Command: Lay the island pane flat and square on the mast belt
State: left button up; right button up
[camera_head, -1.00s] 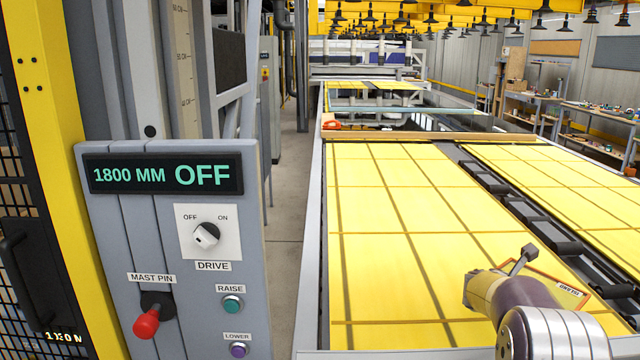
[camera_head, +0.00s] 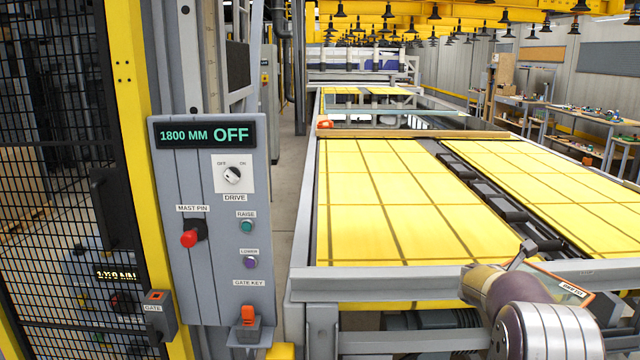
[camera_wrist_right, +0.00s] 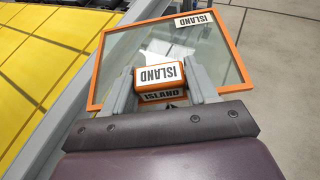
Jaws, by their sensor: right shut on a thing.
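The island pane (camera_wrist_right: 200,58) is clear glass with an orange rim and an ISLAND label. My right gripper (camera_wrist_right: 162,82) is shut on its orange ISLAND-marked grip block (camera_wrist_right: 160,74). In the head view the pane (camera_head: 573,290) shows only partly beyond my right arm, at the lower right, near the front edge of the yellow beds. Two yellow gridded beds lie side by side, a left one (camera_head: 360,200) nearer the mast panel and a right one (camera_head: 560,190). No label marks either as the mast belt. My left gripper is not in view.
The grey mast panel (camera_head: 212,290) reads 1800 MM OFF and carries a red mast pin (camera_head: 189,238), drive knob and gate key (camera_head: 248,316). A mesh gate (camera_head: 50,190) stands left. A grey rail (camera_head: 400,280) fronts the beds. Suction cups hang overhead at the back.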

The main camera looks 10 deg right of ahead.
notch_tip(320, 180, down, 2)
jog(key=shift+w, duration=0.1)
jog(key=w+a+f+n+t+y+b, duration=0.1)
jog(key=a+f+n+t+y+b, duration=0.2)
jog(key=a+f, duration=0.8)
jog(key=w+a+f+n+t+y+b, duration=0.1)
jog(key=a+f+n+t+y+b, duration=0.2)
jog(key=a+f, duration=0.75)
jog(key=s+a+f+n+t+y+b, duration=0.1)
jog(key=s+a+f+n+y, duration=0.3)
jog(key=a, duration=0.6)
jog(key=s+a+f+n+t+y+b, duration=0.1)
jog(key=s+a+f+n+y, duration=0.25)
jog(key=a, duration=0.65)
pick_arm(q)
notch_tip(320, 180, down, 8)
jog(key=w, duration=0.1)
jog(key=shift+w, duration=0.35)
pick_arm(e)
notch_tip(320, 180, up, 9)
jog(key=a+h, duration=0.1)
jog(key=shift+s+a, duration=0.15)
jog(key=shift+s, duration=0.25)
jog(key=shift+f+h, duration=0.1)
jog(key=shift+h, duration=0.15)
